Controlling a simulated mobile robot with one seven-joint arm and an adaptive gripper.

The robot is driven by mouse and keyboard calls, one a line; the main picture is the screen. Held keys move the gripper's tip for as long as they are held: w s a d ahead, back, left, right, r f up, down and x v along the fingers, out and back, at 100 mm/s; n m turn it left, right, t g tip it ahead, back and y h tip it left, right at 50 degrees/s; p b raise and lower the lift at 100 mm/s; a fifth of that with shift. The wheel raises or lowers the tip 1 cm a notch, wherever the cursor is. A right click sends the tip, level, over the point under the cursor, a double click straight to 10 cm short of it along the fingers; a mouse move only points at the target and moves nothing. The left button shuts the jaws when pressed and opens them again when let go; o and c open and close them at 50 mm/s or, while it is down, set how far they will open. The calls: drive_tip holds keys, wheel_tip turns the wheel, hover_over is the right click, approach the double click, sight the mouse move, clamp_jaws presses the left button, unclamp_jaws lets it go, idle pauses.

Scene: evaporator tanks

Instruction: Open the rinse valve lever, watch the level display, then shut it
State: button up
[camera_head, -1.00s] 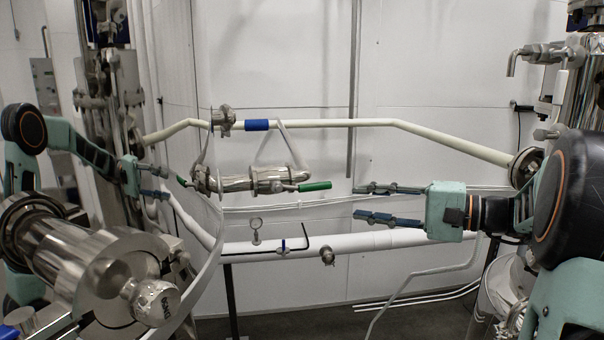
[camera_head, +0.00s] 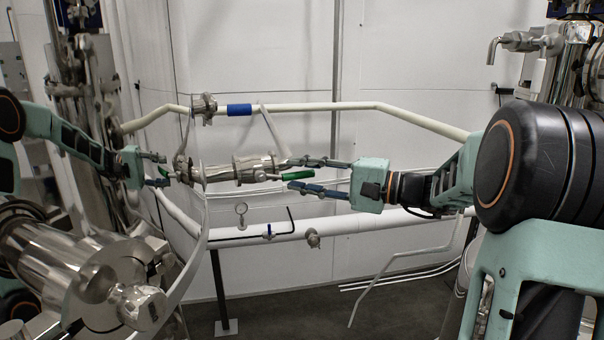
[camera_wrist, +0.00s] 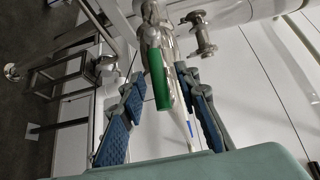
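A steel valve (camera_head: 250,168) on the piping carries a green-handled lever (camera_head: 298,175), which I take for the rinse valve lever. My gripper (camera_head: 303,174) reaches in from the right with its fingers open, one above and one below the green handle. In the wrist view the handle (camera_wrist: 160,80) lies between my gripper's two blue-padded fingers (camera_wrist: 155,95), nearer the right one, with a gap at the left one. I cannot tell whether the right finger touches it. I cannot make out a level display.
A pale pipe (camera_head: 330,107) with a blue band runs above the valve. A steel vessel fitting (camera_head: 75,275) fills the lower left. A second teal arm shape (camera_head: 60,132) shows at left.

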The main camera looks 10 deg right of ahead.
clamp_jaws()
drive_tip(key=shift+w+f, duration=0.1)
drive_tip(key=shift+f, duration=0.05)
idle(0.4)
